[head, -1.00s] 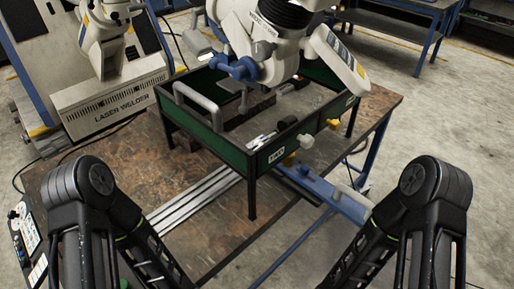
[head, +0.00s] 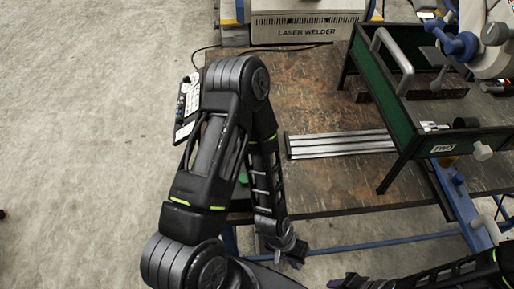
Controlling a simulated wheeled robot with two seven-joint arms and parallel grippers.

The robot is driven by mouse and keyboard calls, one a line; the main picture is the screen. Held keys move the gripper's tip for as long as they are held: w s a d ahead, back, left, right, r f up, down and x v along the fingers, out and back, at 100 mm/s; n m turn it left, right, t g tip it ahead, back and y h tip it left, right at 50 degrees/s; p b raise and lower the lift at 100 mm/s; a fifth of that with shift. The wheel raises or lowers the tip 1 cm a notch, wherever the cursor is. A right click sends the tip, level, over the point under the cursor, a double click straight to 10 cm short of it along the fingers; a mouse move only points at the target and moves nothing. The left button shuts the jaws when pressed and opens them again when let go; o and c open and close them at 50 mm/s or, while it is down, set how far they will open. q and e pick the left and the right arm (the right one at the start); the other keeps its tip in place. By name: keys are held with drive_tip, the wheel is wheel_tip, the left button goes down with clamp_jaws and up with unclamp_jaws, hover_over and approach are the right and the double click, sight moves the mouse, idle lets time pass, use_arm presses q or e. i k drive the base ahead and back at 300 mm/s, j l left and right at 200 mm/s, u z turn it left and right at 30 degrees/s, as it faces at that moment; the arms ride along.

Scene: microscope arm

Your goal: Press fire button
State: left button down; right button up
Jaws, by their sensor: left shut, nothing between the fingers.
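A control panel (head: 187,106) with small knobs and white labels sits at the table's left edge in the head view, partly behind my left arm. A green round part (head: 243,178) shows in a gap of my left arm near the table's front edge. I cannot tell which of these is the fire button. My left gripper (head: 292,252) is shut and empty, hanging in front of the table's front edge, apart from both. My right gripper (head: 348,282) is at the bottom edge, partly cut off; its fingers are unclear.
A green-walled frame (head: 404,112) on legs stands at the right of the table (head: 310,90), with the microscope arm (head: 487,45) above it. Silver rails (head: 340,143) lie on the table. The laser welder (head: 305,29) stands behind. Open floor lies left.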

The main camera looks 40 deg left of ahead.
sight(243, 182)
drive_tip(key=k+j+u, duration=0.1)
drive_tip(key=u, duration=1.25)
